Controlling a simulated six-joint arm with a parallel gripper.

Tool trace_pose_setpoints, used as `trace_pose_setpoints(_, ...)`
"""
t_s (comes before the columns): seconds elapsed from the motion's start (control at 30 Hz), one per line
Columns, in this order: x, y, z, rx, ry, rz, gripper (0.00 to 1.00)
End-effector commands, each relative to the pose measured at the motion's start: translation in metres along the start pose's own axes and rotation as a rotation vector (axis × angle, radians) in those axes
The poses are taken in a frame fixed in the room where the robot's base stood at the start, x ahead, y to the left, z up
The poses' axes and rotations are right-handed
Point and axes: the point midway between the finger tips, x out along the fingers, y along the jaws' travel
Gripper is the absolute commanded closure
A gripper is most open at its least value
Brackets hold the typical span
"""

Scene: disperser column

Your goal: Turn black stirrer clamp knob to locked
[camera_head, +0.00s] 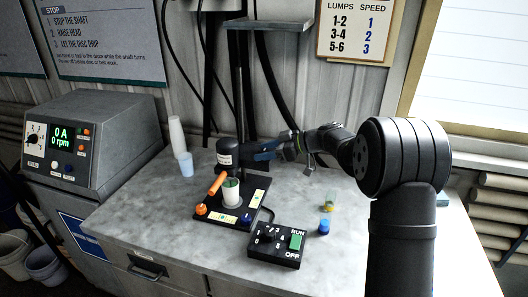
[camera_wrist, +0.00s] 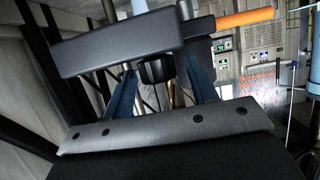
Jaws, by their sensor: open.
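The black stirrer clamp knob (camera_wrist: 156,71) shows in the wrist view below a dark block, the stirrer head (camera_wrist: 120,42). My gripper (camera_wrist: 161,78) is open, with one blue finger on each side of the knob; I cannot tell whether either finger touches it. In the head view my gripper (camera_head: 262,152) is at the right side of the stirrer head (camera_head: 228,153), and the knob is hidden there. The knob's locked or unlocked marking is not readable.
An orange handle (camera_head: 217,184) and a white cup (camera_head: 231,191) are on the black base plate (camera_head: 258,187) below. A control box (camera_head: 277,243) with a RUN/OFF switch stands in front. Paper cups (camera_head: 177,134) stand left.

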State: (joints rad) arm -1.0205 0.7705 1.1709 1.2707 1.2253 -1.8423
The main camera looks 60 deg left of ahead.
Motion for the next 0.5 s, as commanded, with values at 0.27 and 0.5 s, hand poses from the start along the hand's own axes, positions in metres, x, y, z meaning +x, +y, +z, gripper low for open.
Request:
trace_pose_setpoints(0.27, 0.0085, 0.0001, 0.0005, 0.001, 0.0, 0.0, 0.47)
trace_pose_setpoints(0.5, 0.0083, 0.0, 0.0004, 0.001, -0.001, 0.0, 0.69)
